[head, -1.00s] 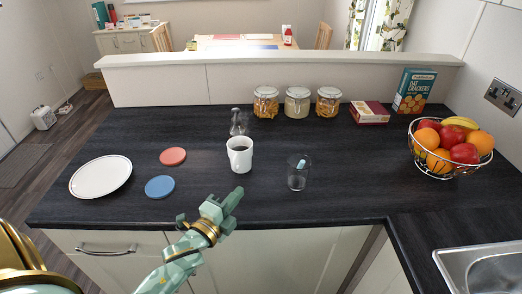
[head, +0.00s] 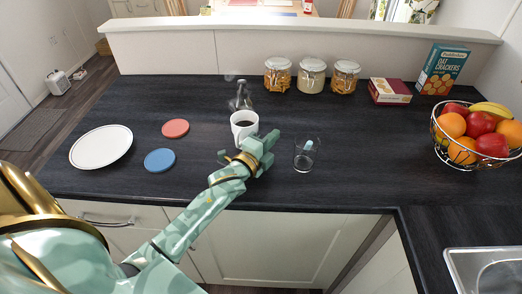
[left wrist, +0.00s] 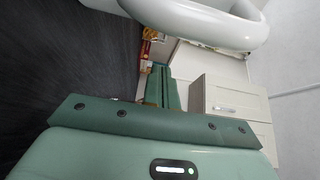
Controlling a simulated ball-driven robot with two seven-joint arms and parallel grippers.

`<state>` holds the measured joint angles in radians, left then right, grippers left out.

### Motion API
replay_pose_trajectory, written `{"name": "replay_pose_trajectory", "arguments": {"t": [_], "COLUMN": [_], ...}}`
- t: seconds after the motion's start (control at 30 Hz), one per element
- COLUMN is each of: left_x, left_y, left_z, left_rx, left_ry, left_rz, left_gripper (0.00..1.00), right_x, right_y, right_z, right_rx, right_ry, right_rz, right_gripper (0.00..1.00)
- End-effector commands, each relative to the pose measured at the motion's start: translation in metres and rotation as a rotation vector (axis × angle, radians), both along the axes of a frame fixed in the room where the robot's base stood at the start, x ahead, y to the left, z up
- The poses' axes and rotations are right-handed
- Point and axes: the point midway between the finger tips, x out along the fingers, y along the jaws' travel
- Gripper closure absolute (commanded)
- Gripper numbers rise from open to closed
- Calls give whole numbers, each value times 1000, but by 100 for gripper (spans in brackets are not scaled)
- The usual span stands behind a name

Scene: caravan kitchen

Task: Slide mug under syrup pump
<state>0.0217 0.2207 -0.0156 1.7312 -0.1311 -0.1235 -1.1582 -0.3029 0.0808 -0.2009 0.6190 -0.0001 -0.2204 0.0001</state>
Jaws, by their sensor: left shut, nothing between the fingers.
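My right gripper is in neither view.
A clear glass (head: 306,155) stands right of my left gripper. Red (head: 175,128) and blue (head: 160,160) coasters and a white plate (head: 102,147) lie left. Jars (head: 311,77) line the back; a fruit basket (head: 470,150) stands right. The worktop between glass and basket is clear.

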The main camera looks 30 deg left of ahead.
Motion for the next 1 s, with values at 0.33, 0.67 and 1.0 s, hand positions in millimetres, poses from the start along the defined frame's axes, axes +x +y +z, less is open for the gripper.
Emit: {"name": "replay_pose_trajectory", "arguments": {"t": [0.33, 0.67, 1.0], "left_x": [-15, -16, -21], "left_y": [36, 38, 54], "left_z": [0, 0, 0], "left_rx": [2, 1, 2], "left_ry": [1, 1, 1], "left_rz": [0, 0, 1], "left_gripper": [100, 100, 100], "right_x": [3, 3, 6], "right_y": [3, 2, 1], "right_z": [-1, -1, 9], "right_rx": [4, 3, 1], "right_ry": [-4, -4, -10], "right_rz": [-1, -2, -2], "right_gripper": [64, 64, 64]}}
